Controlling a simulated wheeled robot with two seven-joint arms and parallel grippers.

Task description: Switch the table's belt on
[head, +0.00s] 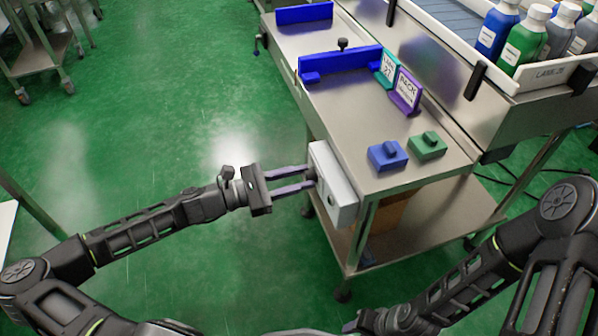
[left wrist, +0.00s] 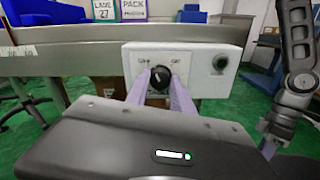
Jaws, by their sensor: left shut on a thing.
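A white control box (head: 333,190) is fixed to the near left end of the steel table (head: 360,115). The left wrist view shows its front face (left wrist: 200,58), with a round black knob (left wrist: 159,82) and small markings above it, too small to read surely. My left gripper (head: 312,177) reaches the box from the left, and its two fingers are shut on the knob, one on each side. Which way the knob points is hard to tell. My right gripper (head: 352,326) is low at the bottom edge, away from the box, its jaws unclear.
A dark round button (left wrist: 220,63) sits right of the knob. Blue (head: 387,155) and green (head: 428,146) blocks stand on the table near the box. Lane and pack signs (head: 405,91) and a blue guide (head: 340,65) stand farther back. Bottles (head: 524,37) stand at upper right.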

